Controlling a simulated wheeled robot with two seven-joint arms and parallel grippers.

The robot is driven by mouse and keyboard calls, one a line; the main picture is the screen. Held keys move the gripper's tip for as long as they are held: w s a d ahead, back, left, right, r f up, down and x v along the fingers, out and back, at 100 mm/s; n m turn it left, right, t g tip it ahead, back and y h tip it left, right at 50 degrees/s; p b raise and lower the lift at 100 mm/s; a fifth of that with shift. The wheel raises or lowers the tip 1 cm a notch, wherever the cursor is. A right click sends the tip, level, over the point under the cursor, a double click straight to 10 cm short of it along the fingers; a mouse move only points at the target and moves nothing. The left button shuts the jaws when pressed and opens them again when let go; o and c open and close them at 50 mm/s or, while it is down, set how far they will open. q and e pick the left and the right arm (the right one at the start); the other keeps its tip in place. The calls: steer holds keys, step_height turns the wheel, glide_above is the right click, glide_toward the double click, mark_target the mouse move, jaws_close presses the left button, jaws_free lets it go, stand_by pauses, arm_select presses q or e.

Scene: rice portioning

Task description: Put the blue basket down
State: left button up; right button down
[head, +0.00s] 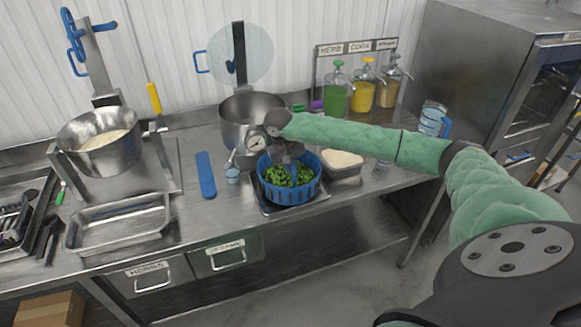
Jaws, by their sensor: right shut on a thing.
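The blue basket (290,194) is upright and holds chopped green leaves (287,175). It is over a dark square plate or scale (265,209) at the front edge of the steel counter; I cannot tell whether it touches. My right gripper (288,158) reaches over from the right and is shut at the basket's back side, its fingers partly hidden by my wrist and the basket. My left gripper is not in view.
A steel pot (240,110) stands behind the basket, and a tray of rice (343,161) is to its right. A blue board (205,175) and small cup (232,175) lie left. An empty steel pan (118,227) is farther left. Sauce bottles (361,88) stand at the back.

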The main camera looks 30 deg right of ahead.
steer(key=shift+w+f, duration=0.1)
steer(key=shift+f+b, duration=0.1)
steer(key=shift+b, duration=0.2)
steer(key=shift+d+f+b, duration=0.15)
steer(key=shift+f+b, duration=0.4)
steer(key=shift+f, duration=0.05)
steer(key=c, duration=1.5)
jaws_free()
steer(key=shift+o, duration=0.3)
steer(key=shift+s+f, duration=0.1)
steer(key=shift+s, duration=0.1)
steer(key=shift+f, duration=0.15)
